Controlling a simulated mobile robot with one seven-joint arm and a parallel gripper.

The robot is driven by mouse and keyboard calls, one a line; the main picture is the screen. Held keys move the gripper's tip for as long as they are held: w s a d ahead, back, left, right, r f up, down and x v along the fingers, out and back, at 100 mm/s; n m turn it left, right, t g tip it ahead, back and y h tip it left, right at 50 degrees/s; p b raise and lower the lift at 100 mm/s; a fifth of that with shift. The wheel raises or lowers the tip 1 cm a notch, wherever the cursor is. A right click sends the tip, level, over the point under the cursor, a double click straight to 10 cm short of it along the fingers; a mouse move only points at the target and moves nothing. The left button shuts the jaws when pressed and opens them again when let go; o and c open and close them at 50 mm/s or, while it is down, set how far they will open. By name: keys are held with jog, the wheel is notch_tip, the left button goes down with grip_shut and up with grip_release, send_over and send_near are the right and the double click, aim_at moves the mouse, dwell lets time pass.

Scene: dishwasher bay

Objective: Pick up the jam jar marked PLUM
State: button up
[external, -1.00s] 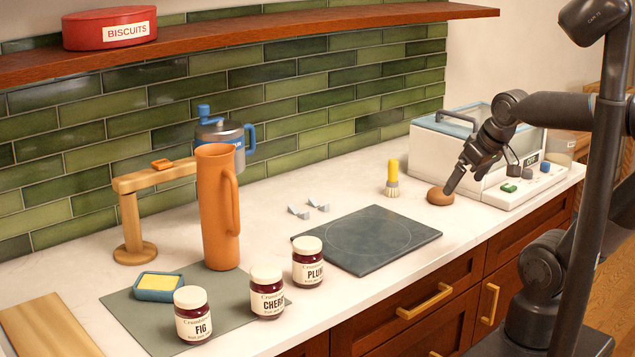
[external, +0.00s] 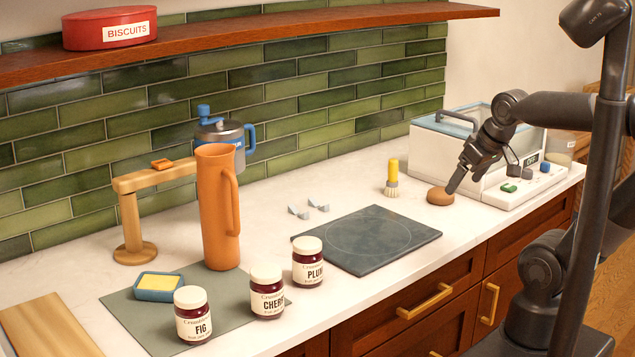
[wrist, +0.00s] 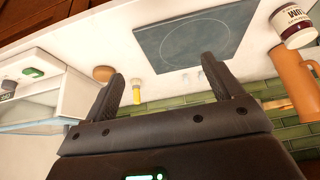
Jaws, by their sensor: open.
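The PLUM jam jar (external: 308,262) stands upright on the counter, with a cream lid, dark jam and a white label. It is the rightmost of three jars, beside the CHERRY jar (external: 267,293) and the FIG jar (external: 192,314). The PLUM jar also shows in the wrist view (wrist: 293,26) at the upper right, upside down. My gripper (external: 451,191) is far to the right of the jars, just above the counter near the brown round object (external: 440,196). In the wrist view my gripper (wrist: 172,80) has its two fingers spread apart with nothing between them.
A dark square plate (external: 367,240) lies between my gripper and the jars. A tall orange jug (external: 219,215) stands behind the jars. A yellow brush (external: 392,178) and white machine (external: 470,155) are near my gripper. A wooden shelf (external: 250,32) runs above.

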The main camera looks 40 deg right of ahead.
jog(key=shift+w, duration=0.1)
jog(key=m+g, duration=0.2)
jog(key=g, duration=0.4)
send_over(308, 244)
jog(key=f, duration=0.5)
jog(key=shift+d+f, duration=0.15)
jog(key=shift+d, duration=0.25)
jog(key=shift+a+f, duration=0.15)
jog(key=shift+a, duration=0.15)
notch_tip(308, 244, down, 5)
jog(key=shift+a+r, duration=0.1)
jog(key=shift+r, duration=0.05)
jog(key=shift+w+d+f, duration=0.1)
jog(key=shift+w+f, duration=0.1)
jog(key=shift+f, duration=1.35)
jog(key=shift+w+d+f, duration=0.1)
jog(key=shift+w+f, duration=0.05)
jog(key=shift+f, duration=1.35)
jog(key=shift+c, duration=0.3)
